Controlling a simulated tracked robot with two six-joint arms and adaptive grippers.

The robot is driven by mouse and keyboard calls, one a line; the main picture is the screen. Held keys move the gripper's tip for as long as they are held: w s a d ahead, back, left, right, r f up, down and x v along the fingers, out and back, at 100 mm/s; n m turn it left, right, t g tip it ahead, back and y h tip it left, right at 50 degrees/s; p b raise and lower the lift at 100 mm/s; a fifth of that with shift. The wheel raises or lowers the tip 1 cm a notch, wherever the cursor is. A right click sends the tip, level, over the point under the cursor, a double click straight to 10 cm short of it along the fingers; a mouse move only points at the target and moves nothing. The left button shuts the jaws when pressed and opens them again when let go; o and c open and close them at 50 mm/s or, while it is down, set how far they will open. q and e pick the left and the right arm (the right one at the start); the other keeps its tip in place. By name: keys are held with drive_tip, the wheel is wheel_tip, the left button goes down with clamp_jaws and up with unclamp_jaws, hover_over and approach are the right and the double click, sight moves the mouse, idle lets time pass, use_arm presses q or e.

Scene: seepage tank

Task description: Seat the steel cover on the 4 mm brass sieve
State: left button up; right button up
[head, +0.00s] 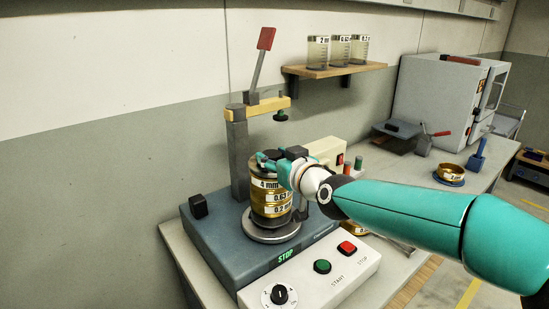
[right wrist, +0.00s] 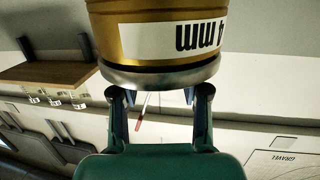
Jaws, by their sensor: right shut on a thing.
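The 4 mm brass sieve (head: 266,185) is the top ring of an upright sieve stack on the shaker. It shows upside down in the right wrist view (right wrist: 108,42). The grey steel cover (right wrist: 165,77) lies along its rim, with a dark line between them; I cannot tell whether it is fully down. My right gripper (head: 272,159) is at the top of the stack, shut on the cover. Its two fingers also show in the right wrist view (right wrist: 160,98). In the head view the gripper and wrist hide part of the cover. My left gripper is not in view.
The shaker's post (head: 239,155) and its clamp arm with a red-tipped lever (head: 265,40) stand close behind the stack. The control panel (head: 310,277) is in front. A shelf (head: 333,70) holds three jars.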

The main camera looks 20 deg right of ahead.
drive_tip(key=o, duration=1.4)
drive_tip(key=shift+c, duration=0.2)
drive_tip(key=shift+f, duration=0.1)
drive_tip(key=v, duration=1.2)
